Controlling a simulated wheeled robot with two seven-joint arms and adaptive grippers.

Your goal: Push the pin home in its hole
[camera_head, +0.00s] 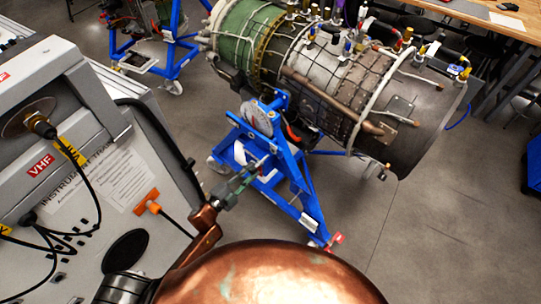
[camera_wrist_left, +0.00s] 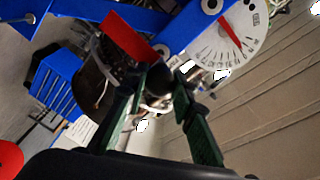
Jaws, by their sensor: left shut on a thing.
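The blue turbine stand (camera_head: 300,190) holds a round white dial plate (camera_head: 257,118), with its blue frame close behind the jaws. My left gripper (camera_head: 252,172) reaches the stand below the dial. In the left wrist view its green fingers (camera_wrist_left: 163,85) close on a small dark rounded thing (camera_wrist_left: 157,97), which appears to be the pin's end. The pin's shaft and the hole are hidden, so I cannot tell how deep the pin sits. The dial (camera_wrist_left: 240,35) with a red pointer is just beyond the fingers, beside a red plate (camera_wrist_left: 130,38). My right gripper is out of view.
The turbine engine (camera_head: 330,75) lies on the stand above the jaws. A grey instrument cabinet (camera_head: 75,140) with cables stands close on the left. A wooden table (camera_head: 500,22) is at the back right. The floor (camera_head: 450,210) at right is clear.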

